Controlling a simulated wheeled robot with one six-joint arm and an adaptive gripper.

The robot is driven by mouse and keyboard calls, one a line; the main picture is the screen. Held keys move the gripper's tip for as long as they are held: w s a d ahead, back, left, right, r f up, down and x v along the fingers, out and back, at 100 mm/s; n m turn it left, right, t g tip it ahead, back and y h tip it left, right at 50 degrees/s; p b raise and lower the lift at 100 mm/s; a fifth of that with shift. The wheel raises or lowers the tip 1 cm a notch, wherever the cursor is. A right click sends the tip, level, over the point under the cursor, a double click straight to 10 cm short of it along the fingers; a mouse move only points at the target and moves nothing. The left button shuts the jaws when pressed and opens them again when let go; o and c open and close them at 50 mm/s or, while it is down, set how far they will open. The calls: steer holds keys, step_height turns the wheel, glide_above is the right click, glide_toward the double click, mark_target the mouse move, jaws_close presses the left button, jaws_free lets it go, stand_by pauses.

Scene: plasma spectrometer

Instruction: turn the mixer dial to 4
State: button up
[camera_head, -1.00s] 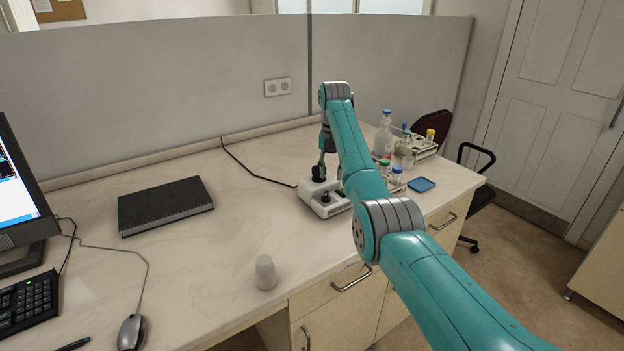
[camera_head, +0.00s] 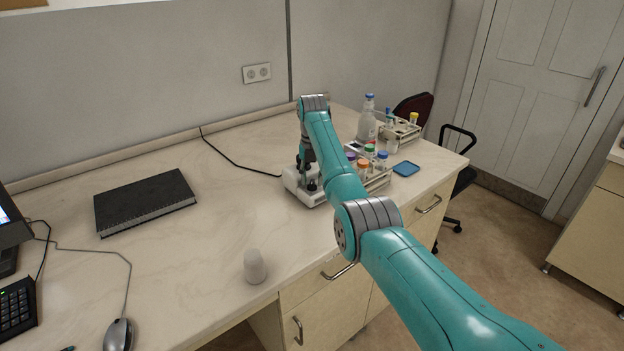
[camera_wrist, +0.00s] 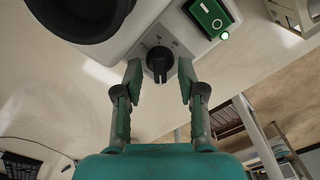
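The mixer (camera_head: 292,184) is a small white device on the bench, partly hidden by my arm in the head view. In the wrist view its front panel (camera_wrist: 145,45) carries a black dial (camera_wrist: 158,62) with small printed marks around it; I cannot read the setting surely. My gripper (camera_wrist: 160,76) is open, with one finger left and one right of the dial and gaps on both sides. In the head view my gripper (camera_head: 305,165) is low over the mixer, its fingers hard to make out.
A green rocker switch (camera_wrist: 210,14) with a lit green lamp sits right of the dial. A black round cup (camera_wrist: 80,14) is on the mixer's top. Tube racks (camera_head: 378,182) and a bottle (camera_head: 367,122) stand close right of my arm.

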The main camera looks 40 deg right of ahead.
steer(key=shift+f, duration=0.25)
jaws_close()
